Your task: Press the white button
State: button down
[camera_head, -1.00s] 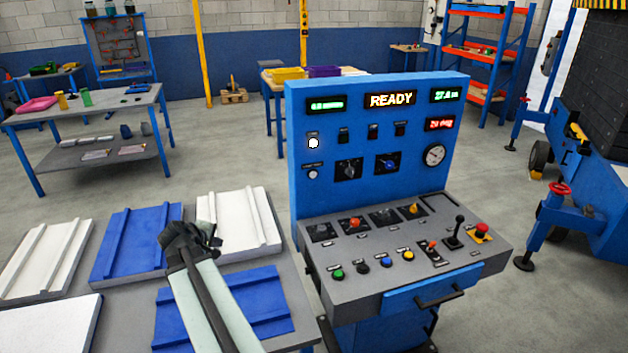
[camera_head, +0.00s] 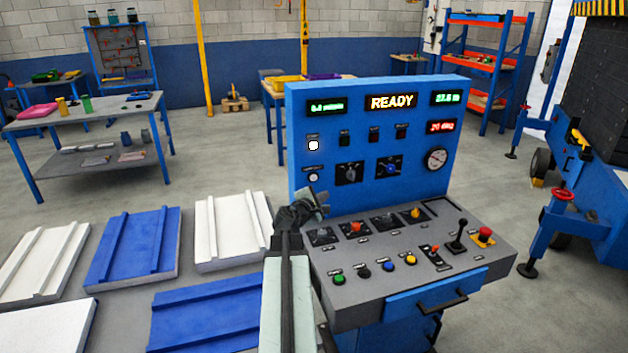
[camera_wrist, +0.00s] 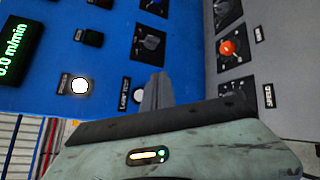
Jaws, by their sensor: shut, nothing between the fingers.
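Two round white pieces sit one above the other at the left of the console's upright blue panel. The upper one (camera_head: 313,145) glows bright white and also shows in the wrist view (camera_wrist: 80,86). The lower white button (camera_head: 313,178) is duller and smaller; in the wrist view it (camera_wrist: 137,82) sits by a label that seems to read "LAMP TEST", close to my fingers. My gripper (camera_head: 322,197) is shut and empty, just below the lower button in the head view. Its closed fingertips (camera_wrist: 158,88) point toward the panel. I cannot tell whether they touch it.
The blue console (camera_head: 370,235) carries dials, coloured buttons, a lever (camera_head: 459,234) and a red emergency knob (camera_head: 485,235). An orange-red knob (camera_wrist: 227,47) lies right of my fingers in the wrist view.

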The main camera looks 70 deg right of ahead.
aim_at(313, 178)
jog(key=shift+w+d, duration=0.1)
jog(key=shift+d, duration=0.05)
jog(key=w+d, duration=0.5)
jog(key=d, duration=0.1)
jog(key=shift+w+d, duration=0.2)
jog(key=shift+d, duration=0.05)
dwell(1.9)
jog(key=shift+w+d, duration=0.2)
jog(key=shift+d, duration=0.15)
jog(key=shift+w+d, duration=0.3)
dwell(0.7)
jog(key=shift+s+a, duration=0.5)
jog(key=shift+a, duration=0.15)
